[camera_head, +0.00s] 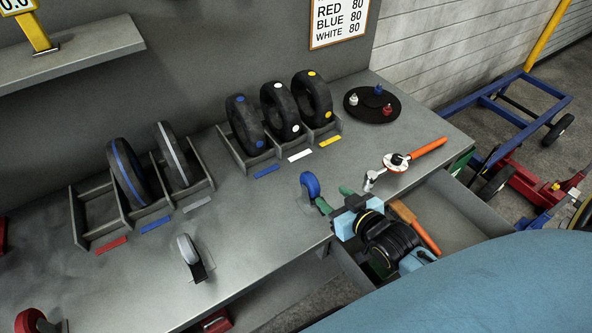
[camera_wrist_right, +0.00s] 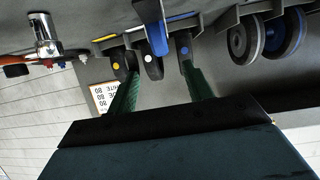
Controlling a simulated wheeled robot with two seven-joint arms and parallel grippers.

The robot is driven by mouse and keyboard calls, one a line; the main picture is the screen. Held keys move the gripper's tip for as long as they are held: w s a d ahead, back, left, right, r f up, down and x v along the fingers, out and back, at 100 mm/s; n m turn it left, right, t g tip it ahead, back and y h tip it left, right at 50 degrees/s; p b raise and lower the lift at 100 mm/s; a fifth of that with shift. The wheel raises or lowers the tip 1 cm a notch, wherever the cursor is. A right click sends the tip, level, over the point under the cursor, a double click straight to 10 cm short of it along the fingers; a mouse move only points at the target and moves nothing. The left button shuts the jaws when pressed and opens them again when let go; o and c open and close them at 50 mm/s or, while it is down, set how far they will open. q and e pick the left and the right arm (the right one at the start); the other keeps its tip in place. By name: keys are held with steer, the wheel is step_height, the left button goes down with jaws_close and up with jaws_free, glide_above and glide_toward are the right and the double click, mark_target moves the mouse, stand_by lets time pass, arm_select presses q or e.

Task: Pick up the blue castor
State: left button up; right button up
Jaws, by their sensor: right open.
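The blue castor (camera_head: 311,185) stands upright on the bench near its front edge, in front of the tyre rack. My right gripper (camera_head: 335,198) reaches in low over the bench edge with its green fingers apart and empty. The castor is just beyond the fingertips, toward the left in the head view; I cannot tell whether a finger touches it. In the right wrist view, turned upside down, the blue castor (camera_wrist_right: 156,36) appears ahead, between the lines of the two fingers (camera_wrist_right: 158,75). My left gripper is not in view.
A white castor (camera_head: 187,252) and a red castor (camera_head: 35,321) stand farther left. Racks hold several tyres (camera_head: 245,125) behind. An orange-handled tool (camera_head: 428,147), a black disc (camera_head: 371,106) and an open drawer (camera_head: 455,215) are to the right. Bare bench lies left of the blue castor.

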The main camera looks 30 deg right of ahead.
mark_target(308, 177)
steer(key=x, duration=1.3)
steer(key=shift+r+b, duration=0.1)
steer(key=shift+b, duration=0.2)
steer(key=shift+s, duration=0.1)
steer(key=shift+r, duration=0.1)
jaws_close()
